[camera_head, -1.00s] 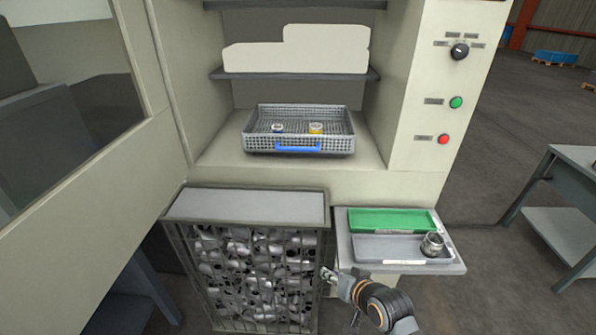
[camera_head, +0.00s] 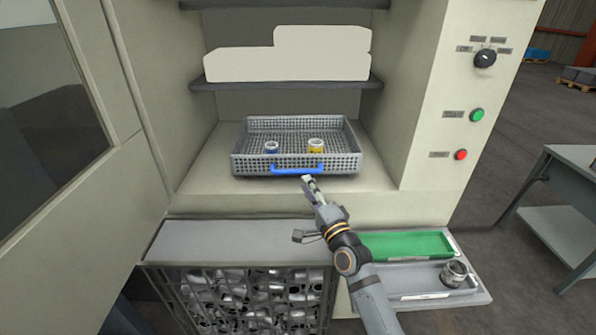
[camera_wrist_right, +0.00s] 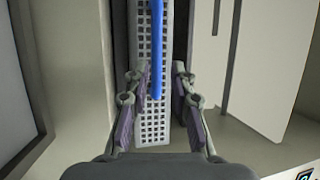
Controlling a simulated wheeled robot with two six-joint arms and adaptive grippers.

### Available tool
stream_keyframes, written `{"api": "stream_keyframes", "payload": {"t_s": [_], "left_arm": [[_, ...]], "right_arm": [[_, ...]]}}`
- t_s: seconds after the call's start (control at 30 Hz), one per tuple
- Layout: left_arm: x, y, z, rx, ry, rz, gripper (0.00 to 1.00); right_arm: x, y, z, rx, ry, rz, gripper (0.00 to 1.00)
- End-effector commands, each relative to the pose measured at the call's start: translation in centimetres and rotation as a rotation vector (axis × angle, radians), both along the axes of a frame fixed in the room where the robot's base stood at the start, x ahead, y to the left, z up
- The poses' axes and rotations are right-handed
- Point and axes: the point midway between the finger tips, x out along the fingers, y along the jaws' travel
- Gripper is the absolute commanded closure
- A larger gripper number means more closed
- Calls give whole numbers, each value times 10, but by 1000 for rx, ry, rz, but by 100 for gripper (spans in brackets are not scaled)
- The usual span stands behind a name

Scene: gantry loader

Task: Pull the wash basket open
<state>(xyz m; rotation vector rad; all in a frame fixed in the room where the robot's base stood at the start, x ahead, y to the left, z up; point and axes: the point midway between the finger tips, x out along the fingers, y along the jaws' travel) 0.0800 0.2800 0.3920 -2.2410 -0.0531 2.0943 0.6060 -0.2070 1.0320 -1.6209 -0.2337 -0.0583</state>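The wash basket (camera_head: 346,163) is a grey wire-mesh tray inside the machine opening, with a blue handle (camera_head: 284,171) on its front. My right gripper (camera_head: 307,180) is just in front of and below the handle's right part. In the right wrist view the gripper (camera_wrist_right: 165,105) is open, its two fingers apart, with the basket's mesh front (camera_wrist_right: 150,132) and the blue handle (camera_wrist_right: 157,60) showing between and beyond them. I cannot tell whether the fingers touch the handle. My left gripper is not in view.
A mesh-sided bin (camera_head: 240,300) full of metal parts stands below the opening. A side shelf at lower right carries a green tray (camera_head: 405,245) and a grey tray with a metal part (camera_head: 454,274). A dark shelf (camera_head: 290,86) lies above the basket. Control buttons are on the right panel.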

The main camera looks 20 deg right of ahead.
Motion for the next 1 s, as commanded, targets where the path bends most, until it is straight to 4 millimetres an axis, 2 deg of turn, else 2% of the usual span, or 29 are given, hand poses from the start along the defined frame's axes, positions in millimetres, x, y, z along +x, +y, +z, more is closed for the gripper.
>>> {"api": "stream_keyframes", "payload": {"t_s": [0.07, 0.13, 0.3, 0.37, 0.47, 0.67, 0.7, 0.87, 1.0], "left_arm": [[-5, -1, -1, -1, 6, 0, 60], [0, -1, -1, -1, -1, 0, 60], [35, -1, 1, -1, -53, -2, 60], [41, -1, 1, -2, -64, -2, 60], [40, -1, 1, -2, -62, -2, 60], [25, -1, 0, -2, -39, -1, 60], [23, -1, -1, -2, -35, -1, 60], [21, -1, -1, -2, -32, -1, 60], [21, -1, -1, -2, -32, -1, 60]], "right_arm": [[19, 2, 5, 0, -3, 0, 76], [33, 4, 6, 1, -1, -1, 76], [58, 7, 10, -1, 1, 0, 76], [63, 8, 11, -1, 1, 0, 76], [67, 8, 11, -2, 2, 0, 76], [67, 8, 12, -2, 2, 0, 76], [67, 8, 12, -2, 2, 0, 77], [67, 8, 12, -3, 2, -1, 99], [67, 8, 12, -3, 2, -1, 100]]}}
